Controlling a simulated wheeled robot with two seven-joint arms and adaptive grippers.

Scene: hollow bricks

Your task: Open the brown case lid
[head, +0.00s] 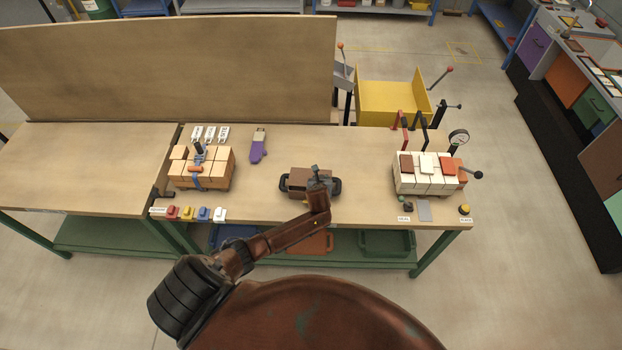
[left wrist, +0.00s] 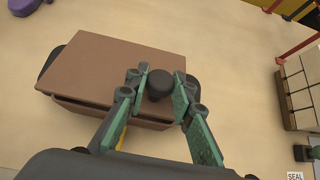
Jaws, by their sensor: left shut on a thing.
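The brown case (head: 299,178) sits on the wooden bench, near its front middle, with black handles at its ends. In the left wrist view its flat brown lid (left wrist: 112,66) fills the upper left, with a dark seam between lid and body. My left gripper (head: 318,180) is at the case's right front. In the left wrist view its green-padded fingers (left wrist: 156,88) are on either side of a round black knob (left wrist: 159,82) at the lid's edge, shut on it. My right gripper is not in view.
Pale bricks (head: 425,178), levers and a gauge (head: 459,137) stand to the right. A tall wooden panel (head: 170,65) rises behind. The bench around the case is clear.

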